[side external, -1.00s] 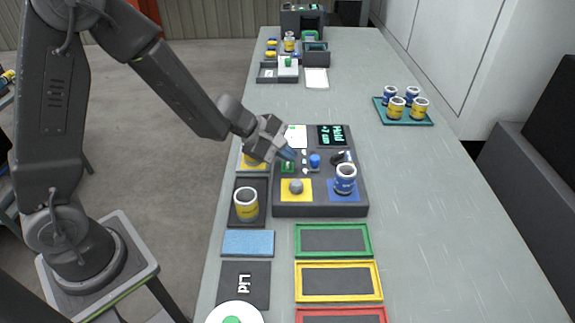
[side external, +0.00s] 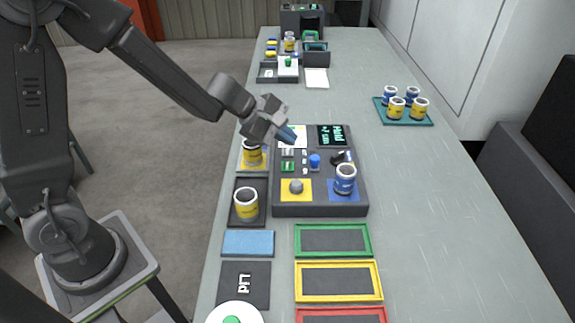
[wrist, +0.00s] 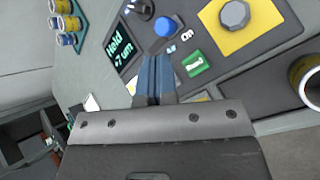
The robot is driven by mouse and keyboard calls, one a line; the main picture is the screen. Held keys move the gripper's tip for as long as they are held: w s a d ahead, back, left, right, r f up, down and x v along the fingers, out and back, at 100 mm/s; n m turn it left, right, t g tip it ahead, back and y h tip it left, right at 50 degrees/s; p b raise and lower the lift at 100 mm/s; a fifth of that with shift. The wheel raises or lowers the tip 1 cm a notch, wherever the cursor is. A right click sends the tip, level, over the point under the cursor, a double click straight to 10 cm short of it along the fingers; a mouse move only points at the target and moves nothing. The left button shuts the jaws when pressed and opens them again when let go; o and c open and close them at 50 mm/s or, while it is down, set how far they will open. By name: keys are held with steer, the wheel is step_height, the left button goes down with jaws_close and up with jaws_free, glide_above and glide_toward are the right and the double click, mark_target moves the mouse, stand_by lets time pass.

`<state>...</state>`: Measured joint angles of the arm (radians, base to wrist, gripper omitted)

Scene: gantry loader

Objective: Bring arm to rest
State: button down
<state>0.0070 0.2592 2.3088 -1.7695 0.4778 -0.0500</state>
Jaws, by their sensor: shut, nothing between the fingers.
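My gripper (side external: 288,134) is shut and empty. In the side view it hangs above the back left part of the dark control panel (side external: 320,209), near a white card on it. In the wrist view the blue fingertips (wrist: 155,75) are together, above the panel between the green-lettered display (wrist: 119,48) and a green switch (wrist: 195,64). A blue button (wrist: 166,26) and a grey knob on a yellow square (wrist: 235,14) lie beyond the fingertips. The gripper looks clear of the panel, though the exact height cannot be told.
A blue-banded cup (side external: 345,179) stands on the panel's right. Yellow-banded cups (side external: 246,204) stand along its left. Green, yellow and red frames (side external: 338,296) lie in front. A teal tray (side external: 431,123) with several cups is at the right. The table's right front is bare.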

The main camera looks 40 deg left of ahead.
steer(key=s+d+r+m+g, duration=0.2)
steer(key=s+d+r+m, duration=0.3)
steer(key=s+r+m, duration=0.55)
steer(key=s+a+m+y, duration=0.3)
steer(key=s+m, duration=0.1)
steer(key=s, duration=0.2)
steer(key=s+a+r+m+y, duration=0.1)
steer(key=s+a+m+y, duration=0.1)
steer(key=s+a+m, duration=0.2)
steer(key=s, duration=0.3)
steer(key=shift+s+a+m+y, duration=0.15)
steer(key=shift+s+m+y, duration=0.05)
steer(key=shift+m+y, duration=0.2)
